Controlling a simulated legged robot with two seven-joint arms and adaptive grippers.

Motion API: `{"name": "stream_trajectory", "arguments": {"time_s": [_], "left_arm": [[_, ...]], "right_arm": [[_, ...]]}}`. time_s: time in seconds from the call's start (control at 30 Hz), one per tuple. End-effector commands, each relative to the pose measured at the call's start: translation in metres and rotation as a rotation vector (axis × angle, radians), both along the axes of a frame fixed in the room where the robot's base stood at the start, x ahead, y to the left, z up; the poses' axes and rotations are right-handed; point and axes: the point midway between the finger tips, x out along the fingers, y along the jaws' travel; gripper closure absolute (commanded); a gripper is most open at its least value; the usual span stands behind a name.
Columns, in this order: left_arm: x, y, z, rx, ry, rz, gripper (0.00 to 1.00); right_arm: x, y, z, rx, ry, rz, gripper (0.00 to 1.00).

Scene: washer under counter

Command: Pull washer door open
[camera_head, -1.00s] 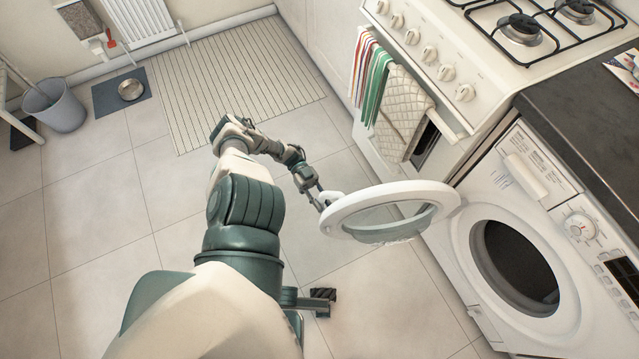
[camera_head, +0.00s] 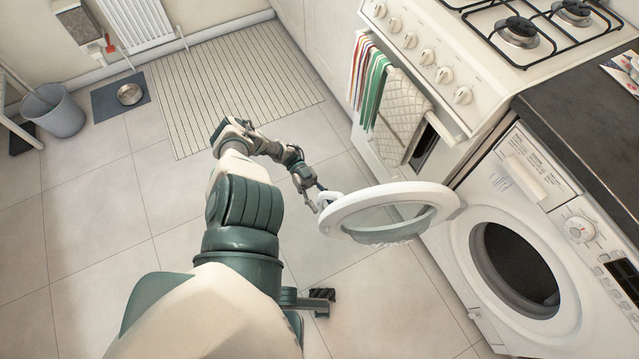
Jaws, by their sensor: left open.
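The white washer (camera_head: 500,215) stands at the right under a dark counter. Its round door (camera_head: 335,215) with a clear glass middle is swung wide open to the left, and the dark drum opening (camera_head: 520,270) is exposed. My left gripper (camera_head: 318,203) is at the door's far left rim, open, its fingers small and partly hidden beside the rim. I cannot tell whether they touch it. A dark gripper-like part of mine shows low beside my left arm, but I cannot tell what it is. My right gripper is not clearly seen.
A white stove (camera_head: 445,60) with hanging towels (camera_head: 400,115) stands behind the washer. A striped mat (camera_head: 235,85), a grey bucket (camera_head: 55,110) and a small bowl on a dark mat (camera_head: 105,97) lie farther left. The tiled floor between is clear.

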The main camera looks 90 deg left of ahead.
Motion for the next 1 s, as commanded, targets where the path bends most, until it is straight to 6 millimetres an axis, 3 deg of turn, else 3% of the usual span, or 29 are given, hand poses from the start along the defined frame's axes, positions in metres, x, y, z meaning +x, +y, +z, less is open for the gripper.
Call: {"name": "stream_trajectory", "arguments": {"time_s": [0.5, 1.0], "left_arm": [[-0.032, 0.056, -0.003, 0.001, 0.002, 0.003, 0.52], [-0.040, 0.065, -0.002, -0.002, 0.003, 0.000, 0.52]], "right_arm": [[-0.001, -0.001, 0.001, 0.003, -0.004, -0.001, 1.00], [0.000, 0.000, 0.001, 0.002, -0.004, -0.002, 1.00]]}}
